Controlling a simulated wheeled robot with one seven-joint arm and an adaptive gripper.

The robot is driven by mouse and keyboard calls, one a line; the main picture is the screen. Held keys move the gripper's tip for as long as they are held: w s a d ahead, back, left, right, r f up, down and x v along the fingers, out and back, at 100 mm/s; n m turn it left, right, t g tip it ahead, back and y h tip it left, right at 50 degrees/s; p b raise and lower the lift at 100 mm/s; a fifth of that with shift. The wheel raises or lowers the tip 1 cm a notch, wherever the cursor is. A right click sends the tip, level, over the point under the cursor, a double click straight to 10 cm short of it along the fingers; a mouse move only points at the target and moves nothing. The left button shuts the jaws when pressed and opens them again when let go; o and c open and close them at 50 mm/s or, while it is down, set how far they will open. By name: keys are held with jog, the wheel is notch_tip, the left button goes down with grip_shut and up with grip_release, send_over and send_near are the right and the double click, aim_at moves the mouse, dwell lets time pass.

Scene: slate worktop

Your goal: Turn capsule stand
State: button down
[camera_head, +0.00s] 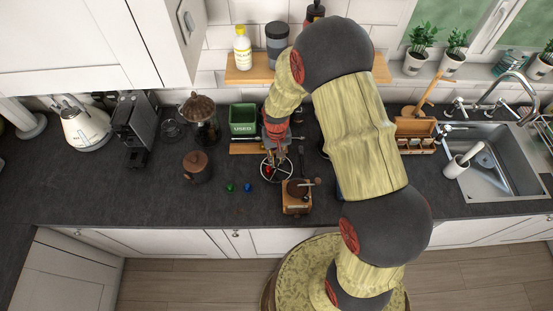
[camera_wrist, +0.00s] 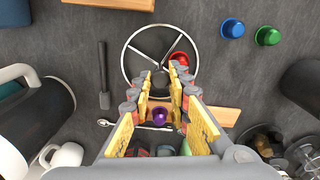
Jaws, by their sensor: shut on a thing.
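The capsule stand shows as a round wire ring with spokes (camera_wrist: 127,48) in the wrist view, and on the worktop in the head view (camera_head: 263,176). A red capsule (camera_wrist: 179,57) sits at the ring's right side. My gripper (camera_wrist: 160,78) is over the stand's middle, its fingers close together around a dark central part that they largely hide. It also shows from above in the head view (camera_head: 276,158). A purple capsule (camera_wrist: 160,115) shows between the fingers; I cannot tell what it rests on. A blue capsule (camera_wrist: 232,28) and a green capsule (camera_wrist: 264,35) lie apart from the stand.
A wooden hand grinder (camera_head: 296,203) stands close in front of the stand. A spoon (camera_wrist: 150,128) lies near the stand. The front worktop at left is clear.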

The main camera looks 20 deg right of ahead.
jog(key=shift+w+m+b, duration=0.1)
jog(key=shift+m+b, duration=0.3)
jog(key=shift+m, duration=1.5)
jog(key=c, duration=1.8)
grip_release()
jog(key=shift+o, duration=0.7)
jog(key=shift+r, duration=0.1)
notch_tip(320, 180, up, 12)
